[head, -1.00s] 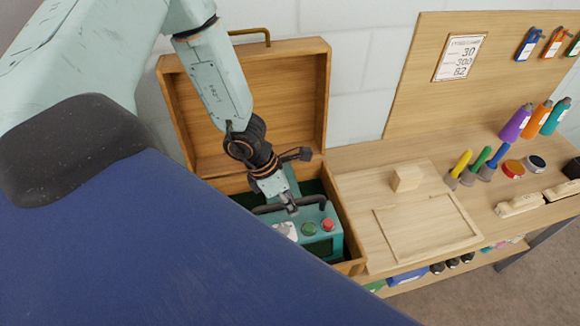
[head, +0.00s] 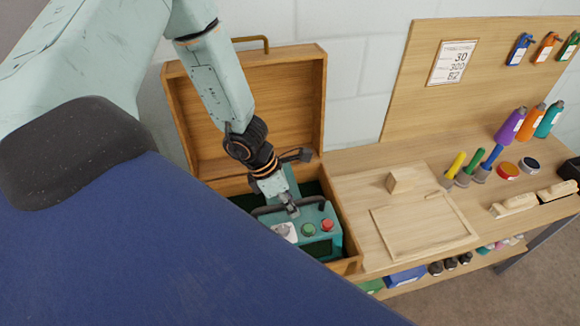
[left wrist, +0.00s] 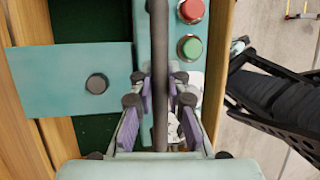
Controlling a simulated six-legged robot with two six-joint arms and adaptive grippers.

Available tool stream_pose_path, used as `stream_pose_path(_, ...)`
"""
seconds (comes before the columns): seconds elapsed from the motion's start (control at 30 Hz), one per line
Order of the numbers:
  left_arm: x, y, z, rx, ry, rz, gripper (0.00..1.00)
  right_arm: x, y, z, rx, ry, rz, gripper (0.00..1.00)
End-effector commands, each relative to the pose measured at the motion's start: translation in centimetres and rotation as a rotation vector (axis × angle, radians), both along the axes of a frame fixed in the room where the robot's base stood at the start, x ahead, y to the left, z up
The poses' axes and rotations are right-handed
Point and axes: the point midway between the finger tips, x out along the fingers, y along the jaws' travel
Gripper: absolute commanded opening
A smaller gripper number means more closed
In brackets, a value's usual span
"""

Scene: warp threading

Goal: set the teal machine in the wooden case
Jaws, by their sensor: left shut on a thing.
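The teal machine (head: 316,245) has a red button, a green button and a dark handle on top. It is inside the open wooden case (head: 346,219), between its walls; whether it rests on the floor of the case is hidden. My left gripper (head: 292,208) is shut on the handle. In the left wrist view the fingers (left wrist: 160,105) close on both sides of the dark handle bar, with the teal machine (left wrist: 159,28) beneath. Dark green lining (left wrist: 86,58) shows beside the machine. My blue body hides the near side of the case. My right gripper is not seen.
The case lid (head: 250,112) stands open against the wall behind. To the right is a wooden bench (head: 350,178) with a framed board (head: 425,226), a small wood block (head: 399,180), and several colored bottles and spools. A pegboard panel (head: 470,100) stands behind it.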

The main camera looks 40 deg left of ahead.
Motion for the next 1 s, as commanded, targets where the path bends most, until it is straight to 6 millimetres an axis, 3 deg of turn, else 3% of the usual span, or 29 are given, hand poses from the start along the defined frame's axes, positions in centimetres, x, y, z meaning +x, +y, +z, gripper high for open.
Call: stream_pose_path(1.0, 0.4, 0.3, 1.5, -0.020, 0.018, -0.005, 0.00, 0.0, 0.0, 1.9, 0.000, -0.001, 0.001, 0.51)
